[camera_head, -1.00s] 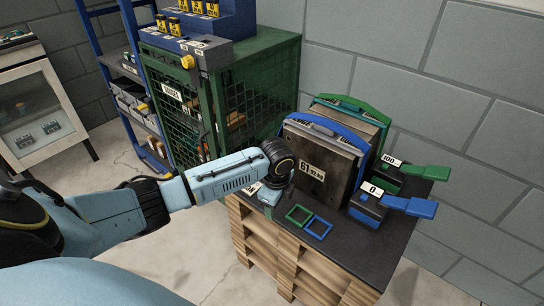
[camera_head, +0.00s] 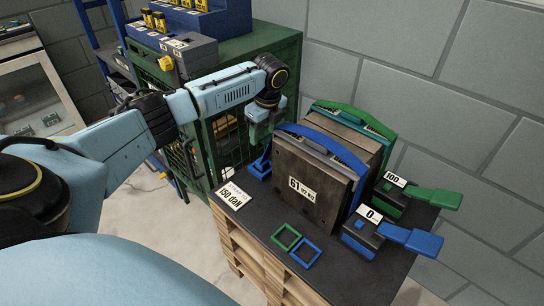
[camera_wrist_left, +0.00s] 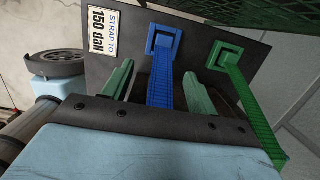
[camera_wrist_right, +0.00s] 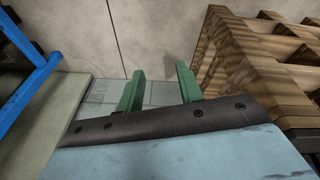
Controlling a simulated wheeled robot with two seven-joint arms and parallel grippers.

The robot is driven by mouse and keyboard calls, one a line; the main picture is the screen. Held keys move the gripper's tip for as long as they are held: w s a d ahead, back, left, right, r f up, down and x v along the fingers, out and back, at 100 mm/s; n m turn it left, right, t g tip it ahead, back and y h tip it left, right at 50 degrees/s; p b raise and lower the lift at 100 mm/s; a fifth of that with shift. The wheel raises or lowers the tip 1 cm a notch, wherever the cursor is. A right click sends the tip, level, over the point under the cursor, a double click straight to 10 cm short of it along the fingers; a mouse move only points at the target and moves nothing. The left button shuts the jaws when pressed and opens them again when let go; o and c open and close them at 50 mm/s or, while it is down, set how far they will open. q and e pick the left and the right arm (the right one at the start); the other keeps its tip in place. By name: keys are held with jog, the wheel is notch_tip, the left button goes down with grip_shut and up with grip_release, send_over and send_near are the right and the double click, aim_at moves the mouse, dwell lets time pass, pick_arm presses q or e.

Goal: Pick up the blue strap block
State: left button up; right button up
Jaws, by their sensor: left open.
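A blue strap (camera_head: 330,142) runs over a dark mould block (camera_head: 309,187) labelled 61. At the strap's left end a blue block (camera_head: 260,168) sits on the dark tabletop; it also shows as a blue square block (camera_wrist_left: 163,42) in the left wrist view. At the right end stands a blue buckle (camera_head: 362,234) reading 0, with a blue lever. My left gripper (camera_head: 257,143) is open above the left-end block; in its wrist view the blue strap shows between the fingers (camera_wrist_left: 160,72), not gripped. My right gripper (camera_wrist_right: 160,76) is open and empty, away from the table.
A green strap (camera_head: 352,110) with a green buckle (camera_head: 392,197) reading 100 runs behind. Green (camera_head: 286,237) and blue (camera_head: 305,252) square frames and a 150 daN card (camera_head: 232,195) lie in front. A green mesh cage (camera_head: 275,45) stands behind left; a wooden pallet (camera_wrist_right: 250,65) is near my right gripper.

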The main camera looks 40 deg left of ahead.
pick_arm(q)
jog(key=b, duration=0.3)
send_over(262, 161)
jog(key=f, duration=0.8)
jog(key=shift+s+d, duration=0.25)
jog(key=shift+d, duration=0.1)
jog(key=shift+f+b, duration=0.25)
jog(key=shift+b, duration=0.1)
pick_arm(e)
jog(key=a+r, duration=0.3)
jog(key=r, duration=0.6)
pick_arm(q)
jog(key=f+b, duration=0.2)
jog(key=f, duration=0.1)
jog(key=f+b, duration=0.1)
jog(key=shift+w+a+f, duration=0.2)
jog(key=shift+a+f, duration=0.05)
jog(key=shift+f, duration=0.1)
jog(key=c, duration=1)
pick_arm(e)
jog(key=w+a+r+t+y, duration=0.2)
jog(key=w+a+r+t, duration=0.2)
jog(key=w, duration=0.5)
notch_tip(262, 161, up, 2)
jog(key=t, duration=0.3)
jog(key=shift+w+a+r+t+y, duration=0.15)
jog(key=shift+w+r+t+y, duration=0.05)
jog(key=shift+t+y, duration=0.2)
jog(key=shift+s, duration=0.1)
